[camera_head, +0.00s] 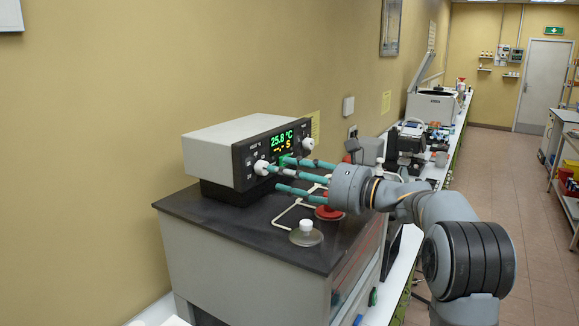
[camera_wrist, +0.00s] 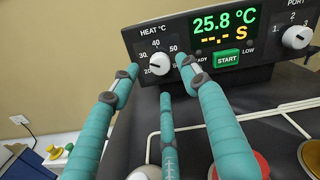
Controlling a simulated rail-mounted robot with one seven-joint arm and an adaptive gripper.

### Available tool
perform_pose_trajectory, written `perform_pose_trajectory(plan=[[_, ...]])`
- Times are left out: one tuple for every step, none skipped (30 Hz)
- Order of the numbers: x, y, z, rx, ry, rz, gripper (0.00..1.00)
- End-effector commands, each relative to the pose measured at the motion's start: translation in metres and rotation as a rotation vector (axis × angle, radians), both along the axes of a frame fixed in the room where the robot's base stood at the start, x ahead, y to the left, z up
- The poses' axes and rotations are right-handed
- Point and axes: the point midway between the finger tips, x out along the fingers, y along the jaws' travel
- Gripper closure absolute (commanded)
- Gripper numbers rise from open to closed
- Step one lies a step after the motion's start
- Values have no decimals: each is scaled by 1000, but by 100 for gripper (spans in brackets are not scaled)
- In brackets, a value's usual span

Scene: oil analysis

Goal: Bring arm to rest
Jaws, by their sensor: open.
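My gripper (camera_head: 270,172) has teal fingers and is spread open in front of the control box (camera_head: 225,152). The display (camera_wrist: 224,26) reads 25.8 °C above a line with dashes and an S. The green START button (camera_wrist: 226,59) is right of the fingers. My arm reaches in from the right over the dark bench top.
The box stands on a dark-topped bath (camera_head: 230,232) with a white-knobbed lid (camera_head: 305,233) and a red lid (camera_head: 329,211) under my gripper. A long bench with instruments (camera_head: 410,148) runs back along the wall. The floor (camera_head: 500,190) on the right is open.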

Motion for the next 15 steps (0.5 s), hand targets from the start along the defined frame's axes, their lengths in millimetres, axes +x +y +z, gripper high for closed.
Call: perform_pose_trajectory(plan=[[4,9,-1,-1,-1,3,54],[7,13,0,-1,-1,3,54],[11,18,-1,-1,0,3,54],[13,22,0,0,0,2,54],[15,26,0,1,0,3,54],[18,29,0,-1,-1,2,54],[20,32,0,-1,-1,1,54],[21,34,0,0,0,1,54],[23,37,0,0,1,1,54],[23,39,0,0,0,1,54],[24,38,0,-3,-6,-1,54],[24,37,0,-11,-19,-1,54],[24,37,0,-16,-25,-1,54],[24,37,0,-19,-30,-1,54],[24,37,0,-21,-33,-1,54]])
